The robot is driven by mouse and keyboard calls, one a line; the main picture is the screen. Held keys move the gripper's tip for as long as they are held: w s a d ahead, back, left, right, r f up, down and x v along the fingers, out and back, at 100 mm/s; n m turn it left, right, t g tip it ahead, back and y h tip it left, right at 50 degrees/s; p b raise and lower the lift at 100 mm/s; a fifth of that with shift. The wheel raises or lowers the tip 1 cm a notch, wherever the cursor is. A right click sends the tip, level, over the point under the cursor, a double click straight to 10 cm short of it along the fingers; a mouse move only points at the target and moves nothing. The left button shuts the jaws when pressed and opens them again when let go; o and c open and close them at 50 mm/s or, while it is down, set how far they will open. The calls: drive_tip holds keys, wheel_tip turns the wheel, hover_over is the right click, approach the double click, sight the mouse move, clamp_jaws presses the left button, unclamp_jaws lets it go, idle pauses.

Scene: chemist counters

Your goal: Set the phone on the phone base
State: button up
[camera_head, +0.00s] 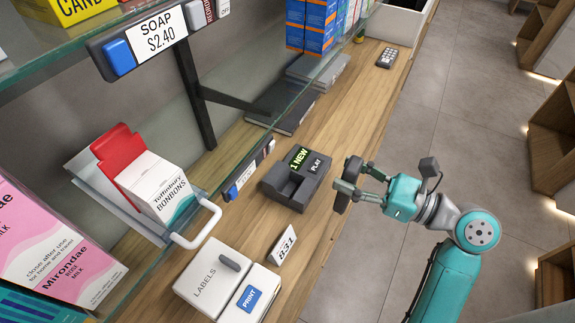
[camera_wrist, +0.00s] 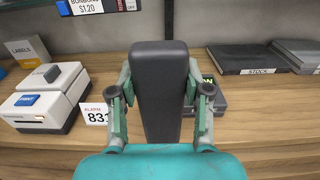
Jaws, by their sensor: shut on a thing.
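My gripper (camera_head: 362,185) is shut on the phone (camera_head: 346,184), a dark grey handset. In the wrist view the phone (camera_wrist: 160,90) stands upright between the two fingers of my gripper (camera_wrist: 160,97). The phone base (camera_head: 291,184) is a dark unit on the wooden counter, with a green "1 NEW" display and a "PLAY" key. The phone is held to the right of the base, apart from it, near the counter's front edge. In the wrist view the phone and the right finger hide most of the base (camera_wrist: 217,103).
A label printer (camera_head: 222,283) and an "831" card (camera_head: 284,245) stand near the base. Dark folders (camera_head: 285,112) lie behind it. A glass shelf with a bonbons box (camera_head: 156,187) overhangs the counter's left side.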

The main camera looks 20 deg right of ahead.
drive_tip(key=w+a+f, duration=0.3)
drive_tip(key=w+a, duration=0.4)
drive_tip(key=w, duration=0.3)
drive_tip(key=shift+w+a+f, duration=0.25)
drive_tip(key=shift+w+a, duration=0.05)
drive_tip(key=shift+a, duration=0.05)
drive_tip(key=shift+f, duration=0.15)
drive_tip(key=o, duration=1.3)
drive_tip(key=v, duration=1.2)
drive_tip(key=shift+d, duration=0.1)
